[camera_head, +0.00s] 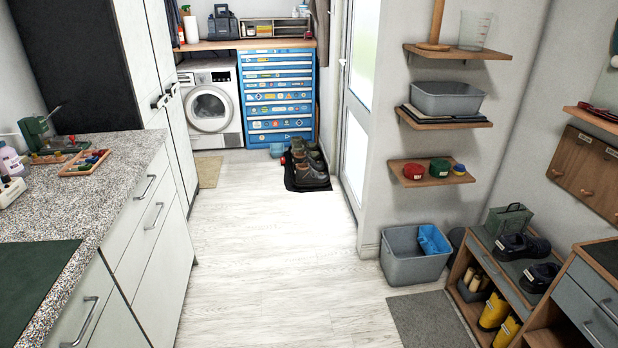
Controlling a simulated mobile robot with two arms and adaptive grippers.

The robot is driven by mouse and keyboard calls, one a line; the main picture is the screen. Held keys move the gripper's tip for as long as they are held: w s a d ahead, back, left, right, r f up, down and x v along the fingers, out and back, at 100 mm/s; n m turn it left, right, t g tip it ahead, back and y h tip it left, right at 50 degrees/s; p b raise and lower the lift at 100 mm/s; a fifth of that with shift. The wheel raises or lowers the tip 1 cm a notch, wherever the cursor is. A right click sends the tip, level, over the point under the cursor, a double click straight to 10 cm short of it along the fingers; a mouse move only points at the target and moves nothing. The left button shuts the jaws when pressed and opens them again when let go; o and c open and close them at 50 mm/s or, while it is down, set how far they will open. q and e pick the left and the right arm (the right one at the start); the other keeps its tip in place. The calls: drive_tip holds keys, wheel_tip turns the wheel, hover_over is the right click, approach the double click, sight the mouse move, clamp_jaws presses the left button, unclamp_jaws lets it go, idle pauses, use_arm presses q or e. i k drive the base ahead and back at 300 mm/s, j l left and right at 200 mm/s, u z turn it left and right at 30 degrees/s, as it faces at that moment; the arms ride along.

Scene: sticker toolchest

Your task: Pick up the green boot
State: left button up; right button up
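I cannot make out a clearly green boot. A row of dark footwear (312,176) stands on a black mat (292,186) by the white door; the nearest pair looks brown or olive with dark soles. Yellow boots (494,310) stand in the lower shelf of the wooden bench (463,262) at the lower right. Dark blue-black shoes (538,277) sit on top of that bench, beside a dark green box-like thing with a handle (507,221). Neither of my grippers is in view.
The pale wood floor (270,260) is clear in the middle. A speckled counter (110,185) with drawers runs along the left. A blue tool chest (278,75) stands at the back.

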sight(315, 154)
drive_tip(key=i+j+u, duration=0.25)
drive_tip(key=i, duration=0.9)
drive_tip(key=i+u, duration=0.25)
drive_tip(key=i, duration=3.1)
drive_tip(key=i+z, duration=0.15)
drive_tip(key=i, duration=0.25)
drive_tip(key=i+j+z, duration=0.15)
drive_tip(key=i, duration=0.3)
drive_tip(key=i+j+z, duration=0.15)
drive_tip(key=i, duration=0.25)
drive_tip(key=i+j+z, duration=0.15)
drive_tip(key=i, duration=0.25)
drive_tip(key=j, duration=0.1)
